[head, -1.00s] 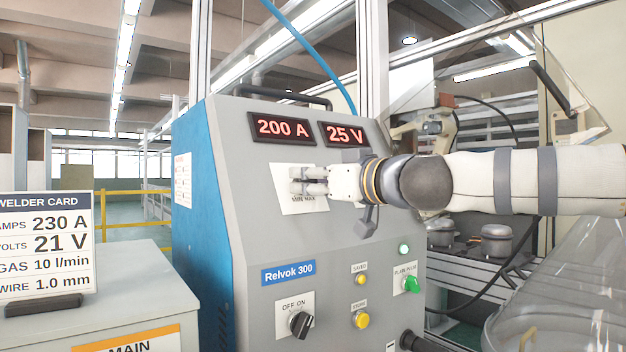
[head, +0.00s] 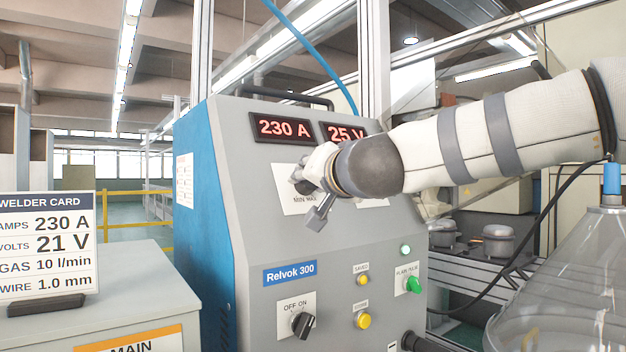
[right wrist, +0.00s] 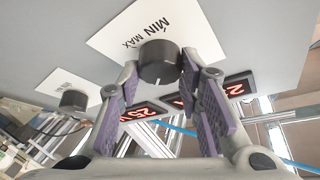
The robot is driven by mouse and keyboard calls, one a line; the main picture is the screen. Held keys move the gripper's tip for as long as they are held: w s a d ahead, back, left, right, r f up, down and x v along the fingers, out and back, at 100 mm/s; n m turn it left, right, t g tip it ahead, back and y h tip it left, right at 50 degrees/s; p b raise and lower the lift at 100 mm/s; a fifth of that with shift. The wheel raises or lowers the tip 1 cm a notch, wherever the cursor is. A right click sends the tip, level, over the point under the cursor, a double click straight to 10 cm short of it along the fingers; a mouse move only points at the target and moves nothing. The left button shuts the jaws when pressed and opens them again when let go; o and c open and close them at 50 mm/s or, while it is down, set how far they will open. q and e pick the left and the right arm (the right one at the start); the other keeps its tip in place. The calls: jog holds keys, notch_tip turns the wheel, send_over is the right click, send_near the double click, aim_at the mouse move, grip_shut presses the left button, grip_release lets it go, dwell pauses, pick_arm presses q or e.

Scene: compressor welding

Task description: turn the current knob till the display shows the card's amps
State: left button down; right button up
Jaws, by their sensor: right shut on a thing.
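The current knob (right wrist: 160,62) is a dark round knob on a white MIN MAX plate (right wrist: 118,38). My right gripper (right wrist: 160,75) is shut on it, with a purple-padded finger on either side. In the head view the right gripper (head: 308,180) is at the knob's plate, its fingers partly hidden by my wrist. The amps display (head: 282,128) reads 230 A in red. The welder card (head: 45,243) at the left reads 230 A and 21 V. My left gripper is not in view.
The volts display (head: 343,132) reads 25 V and is partly covered by my arm. A second dark knob (right wrist: 73,100) sits beside the first. The welder front also has an OFF ON switch (head: 302,324), yellow buttons and a green knob (head: 413,284) lower down.

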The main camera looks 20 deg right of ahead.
jog(key=shift+m, duration=0.4)
jog(key=o, duration=1.2)
jog(key=shift+c, duration=0.2)
jog(key=s+r, duration=0.1)
jog(key=s, duration=1.1)
jog(key=shift+d, duration=0.2)
